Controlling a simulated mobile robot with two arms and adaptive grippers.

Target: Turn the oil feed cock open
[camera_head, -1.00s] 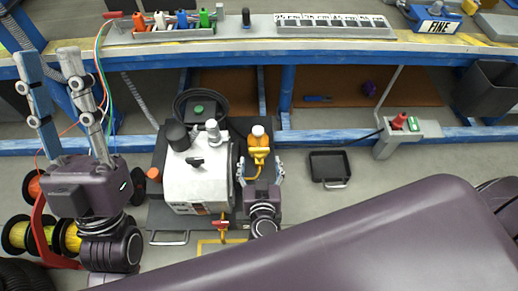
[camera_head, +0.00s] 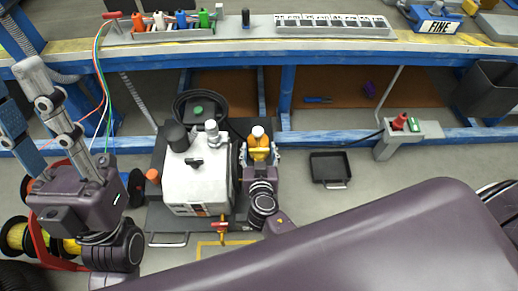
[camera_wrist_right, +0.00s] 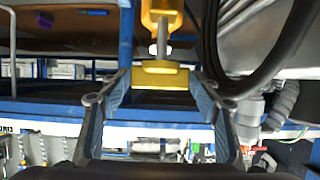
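The oil feed cock's yellow body (camera_head: 258,141) stands on the right side of the white machine, below an orange bottle with a white cap. In the right wrist view, a yellow block (camera_wrist_right: 160,75) at its lower end lies between my right fingertips. My right gripper (camera_head: 260,154) is open around this block, one finger on each side; it also shows in the wrist view (camera_wrist_right: 160,82). Firm contact cannot be made out. My left gripper (camera_head: 18,85) is open and empty at the far left, its two fingers pointing up and apart.
The white machine (camera_head: 195,180) sits on a dark base left of my right gripper. A red-handled valve (camera_head: 221,225) is at its front. A black tray (camera_head: 329,167) lies on the floor to the right. Yellow spools (camera_head: 15,237) stand below my left gripper.

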